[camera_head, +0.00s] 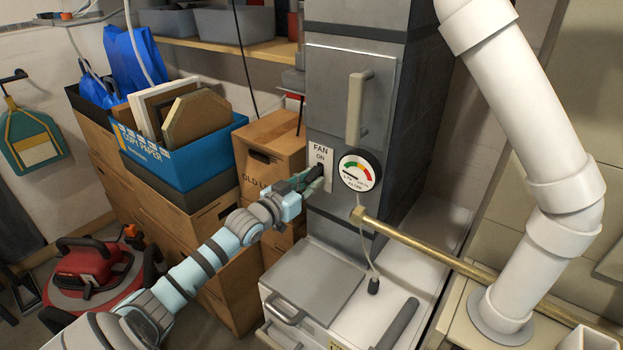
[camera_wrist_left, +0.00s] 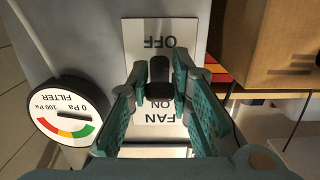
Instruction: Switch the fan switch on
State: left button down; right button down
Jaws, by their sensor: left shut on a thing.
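The fan switch is a white plate (camera_head: 319,154) on the grey furnace cabinet, marked FAN and ON at its top in the head view. The plate (camera_wrist_left: 152,28) shows upside down in the left wrist view, with OFF at the picture's top and ON and FAN below. Its black lever (camera_wrist_left: 159,76) stands between the two words; which way it is tipped is hard to tell. My left gripper (camera_head: 316,174) reaches the plate from the left. In the left wrist view its teal fingers (camera_wrist_left: 159,72) are closed around the lever, one on each side.
A round filter gauge (camera_head: 360,170) sits just right of the switch, below a door handle (camera_head: 357,105). A brass pipe (camera_head: 420,243) runs low to the right. Cardboard boxes (camera_head: 270,150) stand close on the left. A thick white duct (camera_head: 530,110) fills the right side.

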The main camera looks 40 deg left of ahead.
aim_at(313, 173)
pick_arm(q)
jog(key=r+g+p, duration=0.1)
jog(key=g+p, duration=0.2)
jog(key=p, duration=0.3)
jog(key=r+g+p, duration=0.1)
jog(key=g+p, duration=0.2)
jog(key=p, duration=0.3)
jog(key=r+g+p, duration=0.2)
jog(key=g+p, duration=0.1)
jog(key=p, duration=0.3)
jog(key=shift+s+r+p, duration=0.1)
jog(key=shift+s+p, duration=0.2)
jog(key=shift+s, duration=0.05)
jog(key=shift+w+r+g+p, duration=0.15)
jog(key=shift+g+p, duration=0.9)
jog(key=shift+g, duration=0.05)
jog(key=c, duration=1.4)
grip_release()
jog(key=shift+c, duration=0.2)
jog(key=v, duration=1.2)
